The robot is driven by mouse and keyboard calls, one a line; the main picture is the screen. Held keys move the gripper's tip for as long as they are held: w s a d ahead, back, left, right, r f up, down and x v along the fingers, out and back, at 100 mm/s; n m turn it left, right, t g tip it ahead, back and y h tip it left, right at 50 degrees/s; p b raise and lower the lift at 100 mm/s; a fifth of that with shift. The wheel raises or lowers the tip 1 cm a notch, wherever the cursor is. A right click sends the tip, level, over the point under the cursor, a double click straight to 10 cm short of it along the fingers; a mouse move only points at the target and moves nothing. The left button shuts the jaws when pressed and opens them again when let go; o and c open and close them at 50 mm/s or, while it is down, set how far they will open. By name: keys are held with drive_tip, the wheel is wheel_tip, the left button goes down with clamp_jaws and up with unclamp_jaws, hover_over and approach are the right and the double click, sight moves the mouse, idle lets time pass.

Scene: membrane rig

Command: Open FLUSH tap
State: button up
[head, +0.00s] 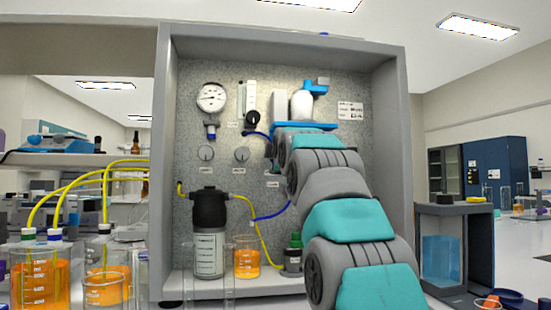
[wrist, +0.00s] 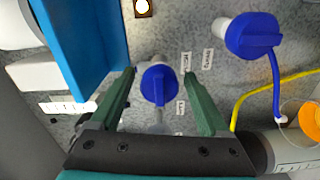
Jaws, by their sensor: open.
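In the wrist view, a blue tap (wrist: 158,84) with a rounded handle stands on the speckled grey panel. My gripper (wrist: 160,72) is open, with one green finger on each side of this tap and a visible gap on both sides. A second blue tap (wrist: 252,35), with a blue tube, is at the upper right, outside the fingers. Small white labels sit by the taps, but I cannot read them, so I cannot tell which tap is FLUSH. In the head view my arm covers this part of the panel and hides the gripper.
The rig cabinet (head: 165,200) surrounds the panel. A pressure gauge (head: 211,98), two grey dials (head: 205,153) and a black-topped vessel (head: 210,215) are left of my arm. A blue bracket (wrist: 85,45) is close to my left finger. A beaker of orange liquid (head: 246,258) stands below.

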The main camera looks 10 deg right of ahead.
drive_tip(key=shift+s, duration=0.1)
drive_tip(key=s+b, duration=0.1)
drive_tip(key=s, duration=0.6)
drive_tip(key=shift+s+b, duration=0.3)
drive_tip(key=shift+b, duration=0.05)
idle(0.3)
